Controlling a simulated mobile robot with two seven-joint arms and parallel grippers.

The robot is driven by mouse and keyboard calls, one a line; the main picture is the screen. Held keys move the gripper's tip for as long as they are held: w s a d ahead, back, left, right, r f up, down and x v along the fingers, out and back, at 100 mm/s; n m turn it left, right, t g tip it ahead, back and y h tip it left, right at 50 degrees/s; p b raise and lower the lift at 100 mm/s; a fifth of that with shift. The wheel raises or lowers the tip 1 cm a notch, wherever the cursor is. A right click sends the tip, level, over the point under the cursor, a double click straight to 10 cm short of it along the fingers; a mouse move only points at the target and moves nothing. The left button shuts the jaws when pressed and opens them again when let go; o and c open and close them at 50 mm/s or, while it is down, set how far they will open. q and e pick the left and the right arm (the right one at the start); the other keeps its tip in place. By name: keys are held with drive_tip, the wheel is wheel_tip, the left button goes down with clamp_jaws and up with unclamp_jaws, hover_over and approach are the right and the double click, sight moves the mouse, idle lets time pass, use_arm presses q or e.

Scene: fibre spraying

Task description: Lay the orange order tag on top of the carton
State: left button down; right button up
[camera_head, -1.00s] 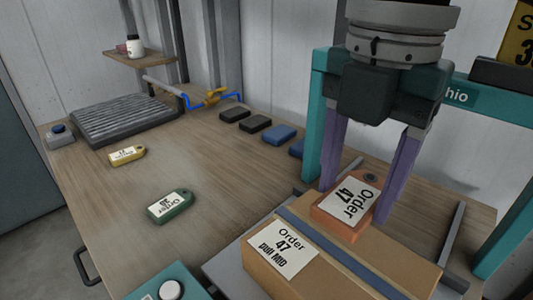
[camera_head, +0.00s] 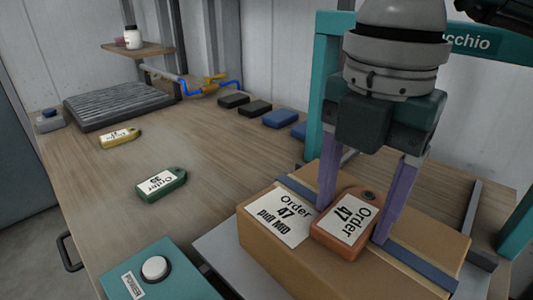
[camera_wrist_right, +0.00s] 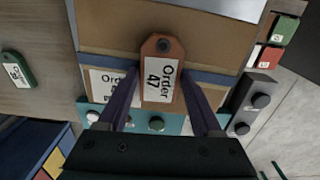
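The orange order tag (camera_head: 345,222), with a white "Order 47" label, is between the purple fingers of my right gripper (camera_head: 352,215). The fingers meet its two side edges; in the right wrist view the tag (camera_wrist_right: 162,75) also sits between both fingertips (camera_wrist_right: 161,80). The brown carton (camera_head: 270,247) has a blue strip across its top and a white "Order 47" label (camera_head: 281,215). The tag is over the carton top, beside that label and across part of the strip. I cannot tell whether it touches the carton. My left gripper is not in view.
A green tag (camera_head: 161,184) and a yellow tag (camera_head: 120,138) lie on the wooden table. A teal box with a white button (camera_head: 155,268) is left of the carton. Dark and blue blocks (camera_head: 281,118) line the back. A teal frame (camera_head: 320,90) stands behind the carton.

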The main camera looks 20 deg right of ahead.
sight(353, 215)
drive_tip(key=o, duration=0.3)
drive_tip(key=shift+o, duration=0.2)
drive_tip(key=shift+r+p, duration=0.3)
wheel_tip(353, 215, up, 12)
drive_tip(key=p, duration=0.1)
drive_tip(key=shift+f+p, duration=0.15)
drive_tip(key=shift+p, duration=0.15)
